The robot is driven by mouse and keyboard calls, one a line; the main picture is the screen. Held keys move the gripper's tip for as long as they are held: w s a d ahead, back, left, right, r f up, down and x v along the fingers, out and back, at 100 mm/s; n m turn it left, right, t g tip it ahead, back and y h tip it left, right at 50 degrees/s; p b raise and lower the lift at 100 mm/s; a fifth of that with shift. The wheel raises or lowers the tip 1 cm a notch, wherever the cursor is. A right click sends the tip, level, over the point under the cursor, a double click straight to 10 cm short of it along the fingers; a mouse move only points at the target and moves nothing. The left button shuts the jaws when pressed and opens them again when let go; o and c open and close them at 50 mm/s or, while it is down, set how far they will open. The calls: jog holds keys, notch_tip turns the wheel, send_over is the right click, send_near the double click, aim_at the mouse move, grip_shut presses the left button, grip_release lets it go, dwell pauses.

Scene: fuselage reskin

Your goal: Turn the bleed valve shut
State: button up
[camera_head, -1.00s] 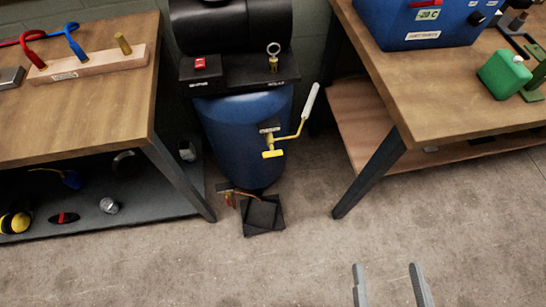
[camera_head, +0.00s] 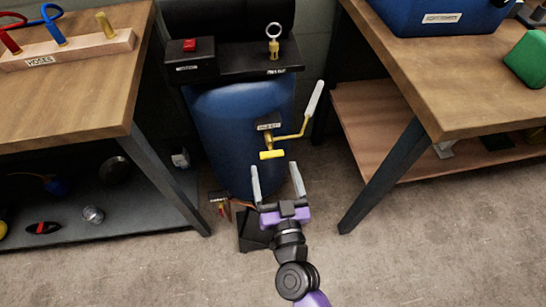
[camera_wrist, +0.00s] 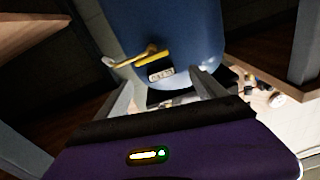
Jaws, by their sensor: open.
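A blue compressor tank (camera_head: 228,125) stands between two benches. On its front is a yellow valve with a short yellow T-handle (camera_head: 271,155) and a long lever ending in a white grip (camera_head: 313,98), slanting up to the right. A small label (camera_head: 268,127) sits above it; I cannot read it. In the wrist view, the yellow handle (camera_wrist: 154,59) lies ahead of the fingers, with the label (camera_wrist: 161,74) near it. My gripper (camera_head: 274,167) is open and empty just below the T-handle. A small red and brass fitting (camera_head: 220,203) sits low by the tank's base.
A red switch (camera_head: 190,46) and a brass ring-pull (camera_head: 273,40) are on the black compressor deck. The left bench (camera_head: 90,90) and right bench (camera_head: 450,90) flank the tank, their legs close by. A dark block (camera_head: 250,232) lies on the floor near my gripper. The front floor is clear.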

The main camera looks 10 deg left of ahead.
aim_at(272, 154)
jog(key=shift+n, duration=0.5)
jog(key=shift+w+a+f+b, duration=0.25)
jog(key=shift+w+f, duration=0.1)
jog(key=shift+w, duration=0.85)
jog(key=shift+w+a+f+b, duration=0.15)
jog(key=shift+w+a+f, duration=0.2)
jog(key=shift+w, duration=0.85)
jog(key=shift+w+a+f+b, duration=0.2)
jog(key=shift+w+f, duration=0.2)
jog(key=shift+w, duration=0.8)
jog(key=c, duration=1.4)
jog(key=shift+o, duration=0.2)
